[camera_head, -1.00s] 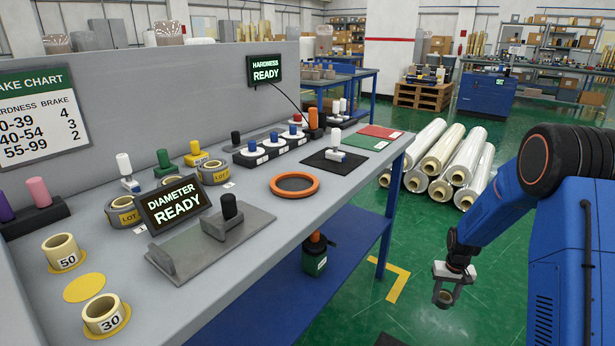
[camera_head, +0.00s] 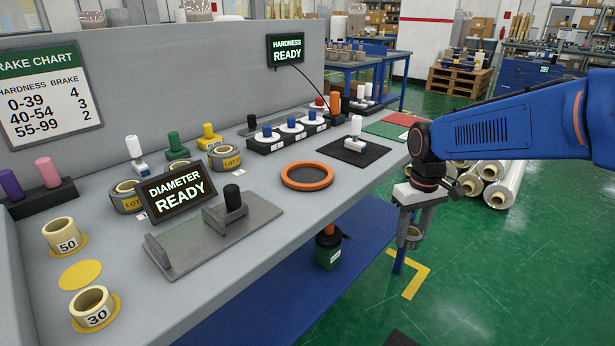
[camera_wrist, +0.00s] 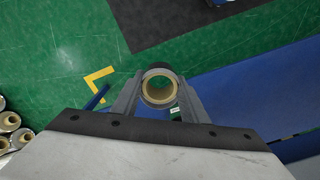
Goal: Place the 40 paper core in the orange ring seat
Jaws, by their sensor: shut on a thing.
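The orange ring seat (camera_head: 307,176) lies empty on the grey table, with a dark middle. My gripper (camera_head: 412,224) hangs beyond the table's right edge, lower right of the ring seat and apart from it. It is shut on a grey-wrapped roll with a tan paper core (camera_head: 411,237). In the wrist view this roll, with its tan core (camera_wrist: 160,102), sits between both fingers, open end toward the camera. No number is readable on it. Cores marked 50 (camera_head: 63,235) and 30 (camera_head: 94,306) stand on yellow seats, with an empty yellow disc (camera_head: 81,274) between them.
The diameter gauge (camera_head: 215,238) with its sign (camera_head: 178,191) stands left of the ring seat. A black mat (camera_head: 372,154) with a white-handled stamp lies behind right. A blue lower shelf (camera_head: 290,290) lies under the table.

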